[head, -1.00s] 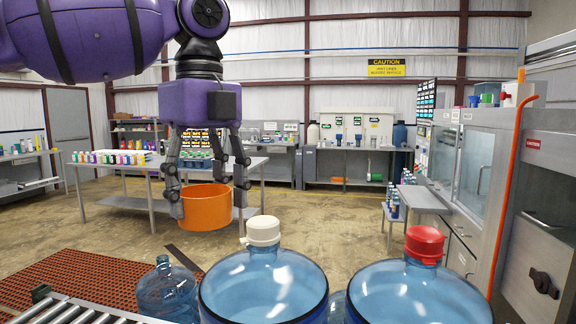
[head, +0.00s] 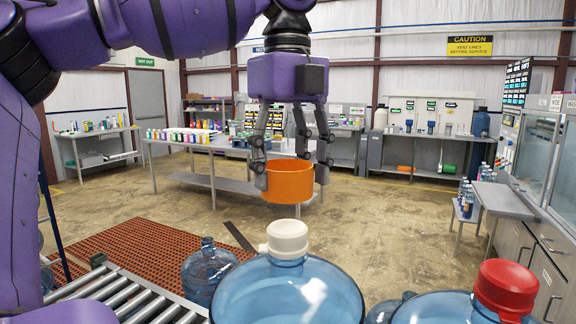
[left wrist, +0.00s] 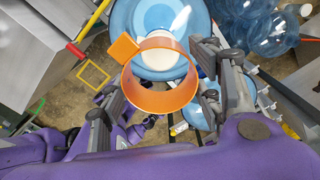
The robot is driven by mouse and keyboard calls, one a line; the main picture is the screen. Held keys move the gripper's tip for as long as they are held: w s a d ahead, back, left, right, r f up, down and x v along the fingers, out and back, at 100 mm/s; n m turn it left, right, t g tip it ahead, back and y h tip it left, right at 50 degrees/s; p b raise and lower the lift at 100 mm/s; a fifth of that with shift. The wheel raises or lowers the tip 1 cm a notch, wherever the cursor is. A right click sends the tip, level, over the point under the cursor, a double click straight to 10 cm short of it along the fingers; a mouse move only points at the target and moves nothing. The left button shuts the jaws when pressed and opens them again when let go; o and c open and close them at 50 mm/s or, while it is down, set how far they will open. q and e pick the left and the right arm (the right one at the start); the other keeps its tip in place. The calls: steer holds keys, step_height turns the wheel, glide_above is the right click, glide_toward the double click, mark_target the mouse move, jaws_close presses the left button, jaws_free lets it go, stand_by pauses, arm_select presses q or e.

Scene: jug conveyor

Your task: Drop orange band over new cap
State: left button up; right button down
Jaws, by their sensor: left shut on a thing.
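The orange band (head: 290,183) is a wide open ring. My left gripper (head: 292,172) is shut on it and holds it upright in the air. In the head view the band shows just above the white cap (head: 287,238), which sits on a large blue jug (head: 285,295). In the left wrist view the band (left wrist: 160,98) hangs between the fingers (left wrist: 160,100), and the white cap (left wrist: 160,58) shows partly through its opening, off centre toward the top. The band and cap look apart. My right gripper is not in view.
A second blue jug with a red cap (head: 505,290) stands at the right. A smaller clear jug (head: 207,270) stands at the left beside the roller conveyor (head: 130,295). A table with colored bottles (head: 215,180) stands behind; open floor lies between.

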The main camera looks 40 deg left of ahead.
arm_select(q)
glide_above(287, 226)
steer(key=shift+d+f, duration=0.1)
steer(key=shift+f, duration=2.25)
steer(key=shift+s+f+b, duration=0.1)
steer(key=shift+f+b, duration=0.2)
steer(key=shift+f, duration=1.9)
stand_by(0.6)
steer(key=o, duration=0.8)
steer(key=o, duration=0.5)
steer(key=shift+r, duration=0.15)
steer(key=shift+r+p, duration=0.35)
steer(key=shift+r, duration=4.05)
